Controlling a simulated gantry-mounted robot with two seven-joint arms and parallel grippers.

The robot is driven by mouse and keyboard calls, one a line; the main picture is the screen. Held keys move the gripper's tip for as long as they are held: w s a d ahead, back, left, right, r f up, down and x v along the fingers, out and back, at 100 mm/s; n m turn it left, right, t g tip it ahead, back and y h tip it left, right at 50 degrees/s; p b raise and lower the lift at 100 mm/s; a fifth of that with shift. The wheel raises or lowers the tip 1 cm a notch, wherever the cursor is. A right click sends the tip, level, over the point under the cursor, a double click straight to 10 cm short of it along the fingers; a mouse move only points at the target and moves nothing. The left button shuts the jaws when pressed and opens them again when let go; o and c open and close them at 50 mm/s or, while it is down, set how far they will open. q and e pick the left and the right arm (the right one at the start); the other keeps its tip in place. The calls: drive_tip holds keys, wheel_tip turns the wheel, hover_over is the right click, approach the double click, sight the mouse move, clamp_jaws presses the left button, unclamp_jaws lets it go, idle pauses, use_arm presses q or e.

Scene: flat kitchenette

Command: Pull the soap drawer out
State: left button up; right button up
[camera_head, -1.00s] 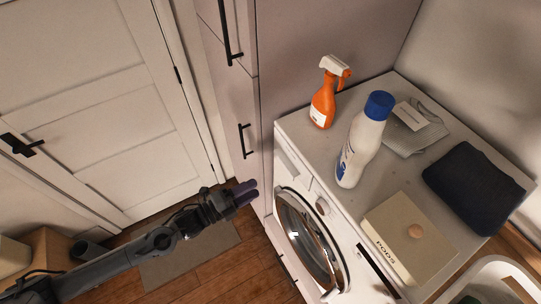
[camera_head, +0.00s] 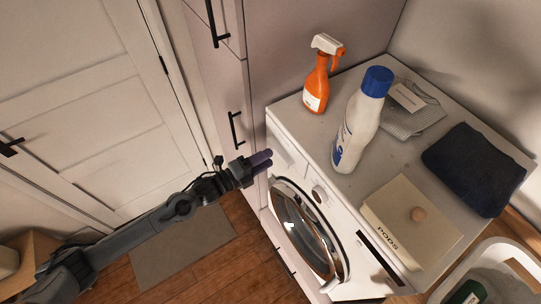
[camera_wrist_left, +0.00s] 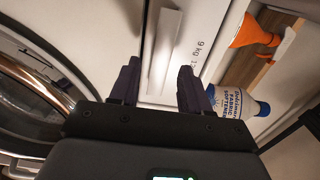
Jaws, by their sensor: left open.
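The white washing machine (camera_head: 291,192) stands right of centre. Its soap drawer (camera_head: 284,150) is a pale panel at the upper left of its front and looks closed, flush with the front. In the left wrist view, the drawer's raised grip (camera_wrist_left: 165,45) lies ahead, between the lines of my two fingers. My left gripper (camera_head: 266,159) is open and empty, in front of the drawer; it also shows in the left wrist view (camera_wrist_left: 158,76). Whether the fingertips touch the drawer I cannot tell. My right gripper is not in view.
The round door (camera_head: 306,232) and a knob (camera_head: 319,194) are close by. An orange spray bottle (camera_head: 317,88), a softener bottle (camera_head: 360,125), a pods box (camera_head: 400,222) and folded cloths stand on top. A tall cabinet (camera_head: 280,50) borders the machine's left.

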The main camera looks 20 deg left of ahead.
use_arm(q)
drive_tip(key=shift+x, duration=1.25)
drive_tip(key=shift+a+f, duration=0.1)
clamp_jaws()
